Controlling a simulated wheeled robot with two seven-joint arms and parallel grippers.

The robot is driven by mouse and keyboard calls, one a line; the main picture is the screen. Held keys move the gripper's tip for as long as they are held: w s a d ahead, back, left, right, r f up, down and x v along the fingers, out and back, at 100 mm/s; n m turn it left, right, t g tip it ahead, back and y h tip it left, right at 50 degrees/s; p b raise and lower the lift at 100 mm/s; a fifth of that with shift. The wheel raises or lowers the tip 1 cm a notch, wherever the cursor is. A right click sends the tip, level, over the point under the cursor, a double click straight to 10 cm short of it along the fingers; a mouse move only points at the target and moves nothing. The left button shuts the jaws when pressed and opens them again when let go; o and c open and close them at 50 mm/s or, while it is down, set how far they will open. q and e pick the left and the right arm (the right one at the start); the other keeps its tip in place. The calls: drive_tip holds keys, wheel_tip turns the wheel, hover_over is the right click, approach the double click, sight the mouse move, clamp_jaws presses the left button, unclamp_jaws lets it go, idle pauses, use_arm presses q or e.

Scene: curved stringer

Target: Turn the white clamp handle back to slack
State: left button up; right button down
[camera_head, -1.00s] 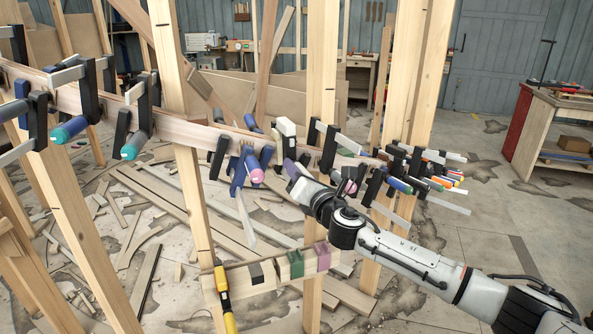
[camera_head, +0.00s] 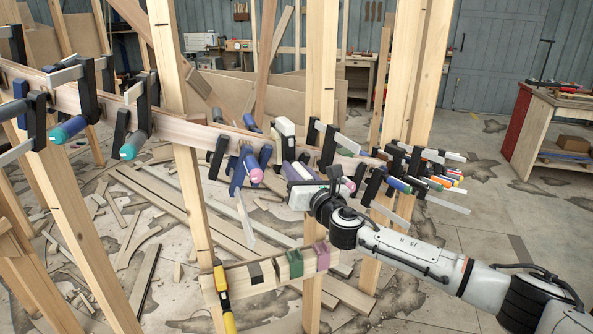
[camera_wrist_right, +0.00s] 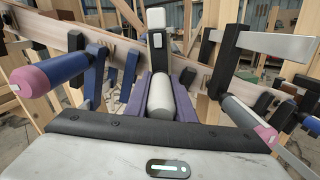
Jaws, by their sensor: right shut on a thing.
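The white clamp (camera_head: 285,127) sits on the curved wooden stringer (camera_head: 200,134); its white head and black bar also show in the right wrist view (camera_wrist_right: 156,24). Its rounded white handle (camera_wrist_right: 161,97) points toward the wrist camera. My right gripper (camera_wrist_right: 161,92) is shut on this handle, with a purple finger on each side of it. In the head view the right gripper (camera_head: 291,170) hides the handle. My left gripper is not in view.
A clamp with a blue and pink handle (camera_wrist_right: 50,76) is close on the left, and a grey-and-pink-handled one (camera_wrist_right: 246,118) on the right. More clamps crowd the stringer. Wooden posts (camera_head: 322,70) stand behind. A rack with coloured slots (camera_head: 270,275) is below.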

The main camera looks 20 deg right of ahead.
drive_tip(key=c, duration=1.5)
unclamp_jaws()
drive_tip(key=shift+s, duration=0.1)
drive_tip(key=shift+s+d+b, duration=0.1)
drive_tip(key=shift+s+d, duration=0.05)
drive_tip(key=shift+s, duration=1.5)
drive_tip(key=shift+s+d+b, duration=0.1)
drive_tip(key=shift+s+d, duration=0.1)
drive_tip(key=shift+s, duration=1.5)
drive_tip(key=shift+s+d+b, duration=0.1)
drive_tip(key=shift+s+d, duration=0.05)
drive_tip(key=shift+s, duration=1.5)
drive_tip(key=shift+s, duration=0.1)
drive_tip(key=s, duration=0.7)
drive_tip(key=shift+s+d+p, duration=0.3)
drive_tip(key=shift+d, duration=0.05)
